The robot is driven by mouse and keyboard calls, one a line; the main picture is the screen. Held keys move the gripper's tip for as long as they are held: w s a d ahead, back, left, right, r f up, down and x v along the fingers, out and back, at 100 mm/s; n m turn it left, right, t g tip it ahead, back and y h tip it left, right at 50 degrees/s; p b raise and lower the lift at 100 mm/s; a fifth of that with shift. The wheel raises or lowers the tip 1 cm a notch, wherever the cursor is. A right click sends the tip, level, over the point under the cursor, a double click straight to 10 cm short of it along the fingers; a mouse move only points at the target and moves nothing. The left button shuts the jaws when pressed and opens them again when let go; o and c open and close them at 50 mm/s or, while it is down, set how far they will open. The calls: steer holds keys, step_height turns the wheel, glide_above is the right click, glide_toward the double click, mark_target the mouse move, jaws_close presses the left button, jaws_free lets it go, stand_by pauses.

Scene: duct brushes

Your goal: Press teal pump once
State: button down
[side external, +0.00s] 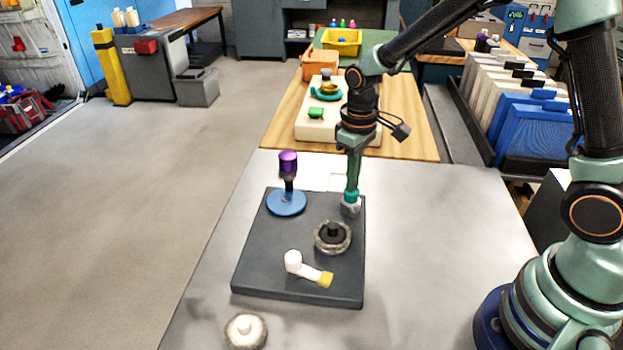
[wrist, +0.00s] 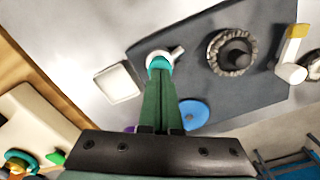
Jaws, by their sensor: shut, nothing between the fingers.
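The teal pump (side external: 351,197) stands at the far right corner of the dark board, with a teal top and a pale grey lower part. In the wrist view its teal top (wrist: 158,64) and a short pale spout show just beyond my fingertips. My gripper (side external: 352,186) points down, its green fingers shut together with nothing between them. The fingertips are right over the teal top, at or touching it; I cannot tell whether it is pressed down. The fingers (wrist: 160,80) hide part of the top in the wrist view.
The dark board (side external: 265,265) also holds a purple-topped piece (side external: 288,162) on a blue disc (side external: 287,203), a round brush with a black knob (side external: 332,236), and a white piece with a yellow end (side external: 305,268). A pale round brush (side external: 245,331) lies off the board. The grey table is clear to the right.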

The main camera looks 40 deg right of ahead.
steer(key=shift+f, duration=0.45)
steer(key=shift+r, duration=0.9)
steer(key=shift+r, duration=2.9)
steer(key=shift+r, duration=0.1)
